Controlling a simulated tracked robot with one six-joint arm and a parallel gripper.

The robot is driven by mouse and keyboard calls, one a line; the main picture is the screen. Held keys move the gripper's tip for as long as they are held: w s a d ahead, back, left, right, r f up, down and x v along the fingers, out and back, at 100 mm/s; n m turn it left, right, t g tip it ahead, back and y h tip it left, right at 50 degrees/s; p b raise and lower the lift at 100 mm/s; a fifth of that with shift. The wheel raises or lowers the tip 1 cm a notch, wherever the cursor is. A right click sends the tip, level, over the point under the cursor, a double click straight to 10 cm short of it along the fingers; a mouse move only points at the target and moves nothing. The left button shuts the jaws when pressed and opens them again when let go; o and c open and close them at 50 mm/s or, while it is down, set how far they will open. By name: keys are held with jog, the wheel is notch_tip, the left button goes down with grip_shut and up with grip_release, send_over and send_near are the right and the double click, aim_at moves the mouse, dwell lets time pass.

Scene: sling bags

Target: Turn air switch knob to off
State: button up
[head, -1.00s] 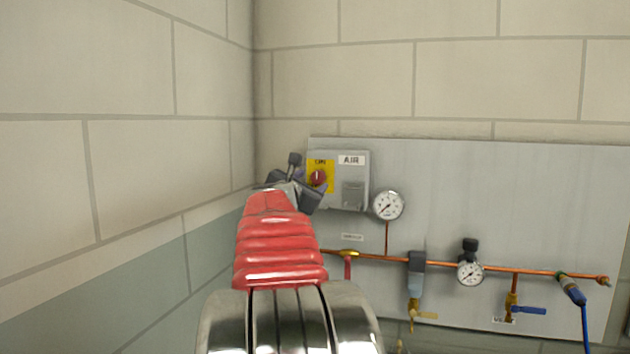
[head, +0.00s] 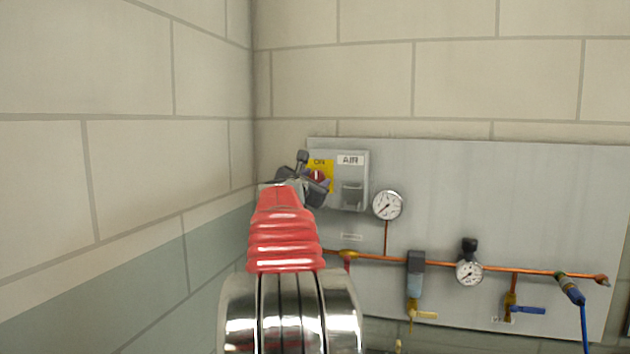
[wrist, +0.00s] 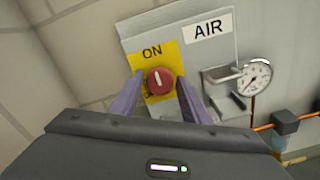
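The air switch knob (wrist: 160,81) is round and red with a white pointer line, on a yellow plate (wrist: 180,55) marked ON. In the wrist view the line stands nearly upright, toward the ON label. The grey switch box (head: 352,172) carries an AIR label (head: 350,160). My gripper (wrist: 158,98) is open, with one purple finger on each side of the knob. I cannot tell whether the fingers touch it. In the head view my gripper (head: 312,178) overlaps the knob (head: 318,175) and hides part of it.
A pressure gauge (head: 388,205) sits right of the box. Below run a copper pipe (head: 400,259), a second gauge (head: 469,272), and a blue-handled valve (head: 527,310). A block wall (head: 130,190) stands close on the left.

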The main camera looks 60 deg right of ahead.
jog(key=c, duration=0.8)
jog(key=shift+o, duration=0.2)
jog(key=shift+n, duration=0.5)
jog(key=n, duration=0.3)
jog(key=shift+n, duration=0.3)
jog(key=n, duration=0.4)
jog(key=shift+n, duration=0.3)
jog(key=n, duration=0.4)
jog(key=shift+w, duration=0.1)
jog(key=n, duration=0.4)
jog(key=shift+n, duration=0.4)
jog(key=shift+f, duration=0.1)
